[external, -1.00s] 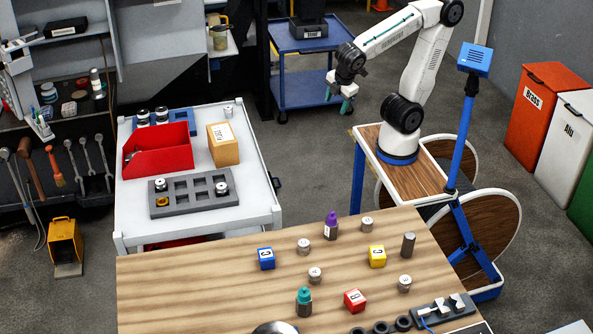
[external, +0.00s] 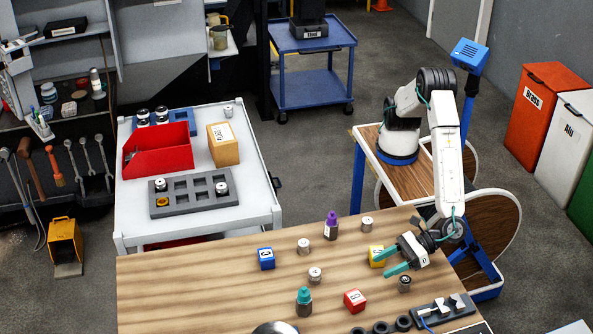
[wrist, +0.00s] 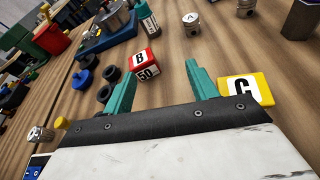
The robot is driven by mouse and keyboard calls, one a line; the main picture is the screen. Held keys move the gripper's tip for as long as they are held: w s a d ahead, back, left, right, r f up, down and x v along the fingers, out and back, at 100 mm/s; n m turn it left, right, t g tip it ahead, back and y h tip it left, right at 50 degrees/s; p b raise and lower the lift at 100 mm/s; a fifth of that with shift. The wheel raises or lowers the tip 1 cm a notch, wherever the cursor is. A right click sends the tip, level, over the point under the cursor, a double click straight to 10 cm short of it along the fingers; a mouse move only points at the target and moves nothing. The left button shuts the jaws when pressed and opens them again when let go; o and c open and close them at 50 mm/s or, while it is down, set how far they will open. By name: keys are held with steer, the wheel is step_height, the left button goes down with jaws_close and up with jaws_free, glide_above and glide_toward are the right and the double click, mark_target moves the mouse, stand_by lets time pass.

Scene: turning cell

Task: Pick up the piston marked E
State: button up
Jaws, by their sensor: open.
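Several small silver pistons stand on the wooden table: one at the back (external: 366,224), one at the left (external: 303,246), one at the middle (external: 315,275) and one at the right (external: 405,283). In the wrist view, one piston (wrist: 190,19) is marked A. Another piston (wrist: 40,133) stands at the lower left; its mark is unreadable. I cannot make out an E on any piston. My gripper (external: 382,264) is open and empty, above the table's right part, just above and behind the right piston. Its teal fingers (wrist: 161,69) point left.
A yellow block C (external: 377,255) is close to the fingers. A red block B (external: 355,300), a blue block (external: 266,258), a purple-capped bottle (external: 331,226) and a teal-capped bottle (external: 304,301) stand nearby. A grey fixture (external: 445,310) and black rings (external: 381,328) line the front right.

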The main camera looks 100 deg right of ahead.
mark_target(400, 285)
steer(key=s+a+f+n, duration=0.1)
steer(key=s, duration=0.1)
steer(key=s+a+f+n+y, duration=0.1)
steer(key=s+f, duration=0.1)
steer(key=s, duration=0.1)
steer(key=s+f+n+g+y, duration=0.1)
steer(key=s+n, duration=0.1)
steer(key=shift+s+a+f, duration=0.15)
steer(key=shift+s+a, duration=0.15)
steer(key=shift+a, duration=0.1)
steer(key=shift+f, duration=0.2)
steer(key=shift+x, duration=2.35)
steer(key=shift+c, duration=0.4)
steer(key=c, duration=1)
steer(key=shift+c, duration=0.2)
